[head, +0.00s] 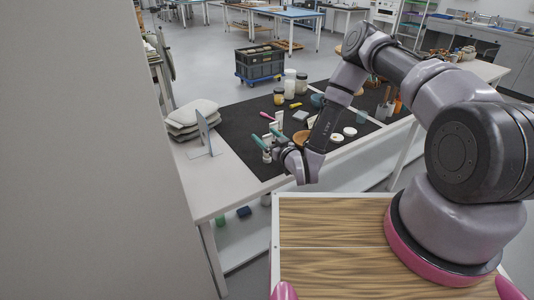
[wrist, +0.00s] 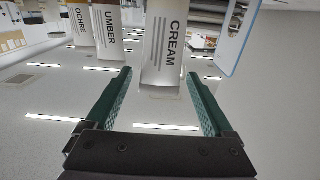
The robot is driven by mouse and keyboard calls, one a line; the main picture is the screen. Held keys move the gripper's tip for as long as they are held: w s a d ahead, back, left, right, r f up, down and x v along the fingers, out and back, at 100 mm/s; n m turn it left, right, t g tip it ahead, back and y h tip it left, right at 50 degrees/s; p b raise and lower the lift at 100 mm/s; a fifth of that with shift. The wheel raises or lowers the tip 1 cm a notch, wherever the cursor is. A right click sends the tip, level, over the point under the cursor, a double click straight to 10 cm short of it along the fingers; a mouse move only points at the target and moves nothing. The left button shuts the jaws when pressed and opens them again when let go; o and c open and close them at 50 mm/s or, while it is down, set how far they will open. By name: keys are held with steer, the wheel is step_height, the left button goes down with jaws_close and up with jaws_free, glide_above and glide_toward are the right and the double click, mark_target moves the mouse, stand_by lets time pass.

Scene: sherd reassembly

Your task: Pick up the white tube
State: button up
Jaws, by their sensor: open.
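The white tube (wrist: 164,45), labelled CREAM, shows in the wrist view in front of my gripper (wrist: 158,74). Its near end lies between the two green fingertips in the picture, with a gap visible on each side. I cannot tell how deep it is between them. My gripper is open and empty. In the head view my gripper (head: 269,138) is low over the dark mat, among small upright white tubes; which one is labelled CREAM cannot be read there. Two more tubes, UMBER (wrist: 108,38) and OCHRE (wrist: 82,28), stand to the left in the wrist view.
A thin upright panel (head: 205,134) and a stack of grey pads (head: 192,117) are left of the gripper. Jars (head: 290,84), pale discs (head: 350,131) and a brown bowl (head: 301,137) are on the dark mat (head: 240,118). The panel's blue edge (wrist: 246,40) is right of the CREAM tube.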

steer(key=shift+x, duration=1.25)
jaws_close()
step_height(320, 180, up, 10)
